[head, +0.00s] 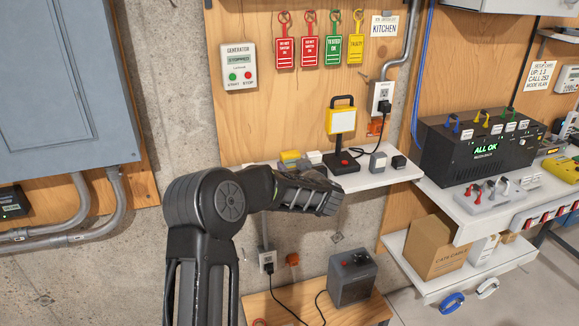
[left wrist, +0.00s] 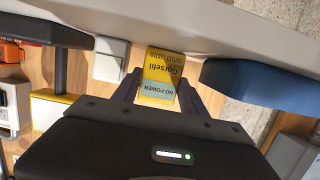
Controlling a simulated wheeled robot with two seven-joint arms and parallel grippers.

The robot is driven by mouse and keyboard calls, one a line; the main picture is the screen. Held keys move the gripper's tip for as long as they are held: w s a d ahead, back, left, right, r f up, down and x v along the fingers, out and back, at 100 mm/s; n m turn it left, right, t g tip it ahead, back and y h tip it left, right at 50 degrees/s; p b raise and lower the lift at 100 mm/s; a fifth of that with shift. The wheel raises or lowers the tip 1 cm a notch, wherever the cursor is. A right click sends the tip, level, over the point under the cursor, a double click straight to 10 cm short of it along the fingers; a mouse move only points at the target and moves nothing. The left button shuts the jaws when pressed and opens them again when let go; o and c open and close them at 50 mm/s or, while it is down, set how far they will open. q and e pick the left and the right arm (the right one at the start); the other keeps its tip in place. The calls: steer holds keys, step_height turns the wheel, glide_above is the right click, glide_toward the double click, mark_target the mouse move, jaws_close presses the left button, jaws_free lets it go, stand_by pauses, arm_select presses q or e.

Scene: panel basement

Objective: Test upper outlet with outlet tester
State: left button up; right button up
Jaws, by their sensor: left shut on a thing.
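My right gripper is not in view.
The white shelf (head: 395,176) carries a lamp (head: 341,120) with a black stand and small boxes. A lower outlet (head: 267,258) has a cord running down. A grey box (head: 352,278) stands on a wooden surface below. A black power unit (head: 475,150) reads "ALL OK".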

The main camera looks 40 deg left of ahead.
mark_target(292, 156)
arm_select(q)
steer(key=shift+r, duration=0.1)
stand_by(0.3)
steer(key=shift+r+p, duration=1.35)
steer(key=shift+r, duration=0.1)
